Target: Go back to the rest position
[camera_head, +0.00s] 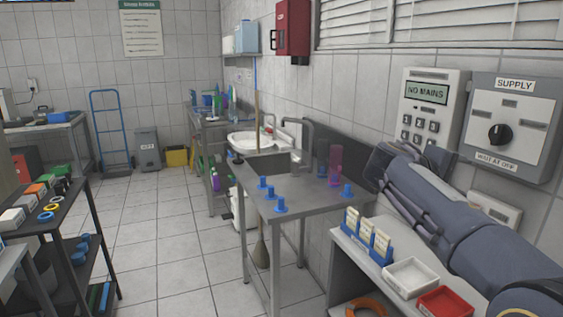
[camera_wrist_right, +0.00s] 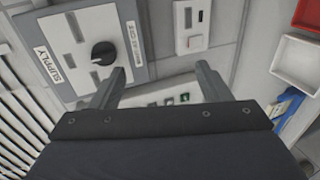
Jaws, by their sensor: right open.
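My right arm reaches in from the right in the head view. Its dark gripper (camera_head: 382,165) is raised beside the tiled wall, left of the wall panels and near the steel table. In the right wrist view the two fingers of the gripper (camera_wrist_right: 161,80) stand wide apart with nothing between them. They point toward the wall with the grey SUPPLY panel (camera_wrist_right: 85,45) and its black knob (camera_wrist_right: 103,53). My left gripper is in neither view.
A steel table (camera_head: 305,192) with blue pegs stands left of the gripper. Below my right arm is a bench with a blue rack (camera_head: 366,243), a white tray (camera_head: 411,277) and a red tray (camera_head: 446,303). A NO MAINS box (camera_head: 428,110) hangs on the wall. Floor is free at left centre.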

